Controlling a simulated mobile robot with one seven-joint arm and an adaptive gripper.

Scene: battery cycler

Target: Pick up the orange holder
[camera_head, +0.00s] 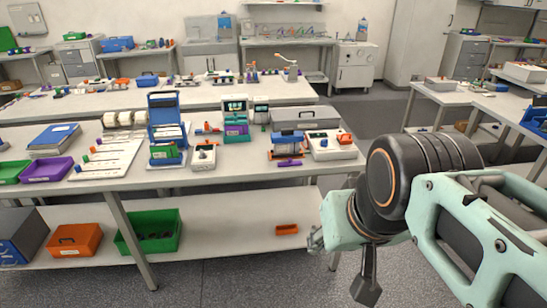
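A small orange open-topped holder (286,230) sits alone on the lower shelf of the near bench, right of the middle. My arm reaches in from the right, in front of the bench. The end of my arm shows a dark finger-like part, my gripper (366,277), hanging down to the right of the small holder and apart from it. Its opening is mostly hidden.
A green bin (150,232) stands beside the larger orange box on the lower shelf (220,222). The shelf around the small holder is clear. Bench legs and the bench top (235,177), crowded with instruments, bound the space. Grey floor (230,285) lies open in front.

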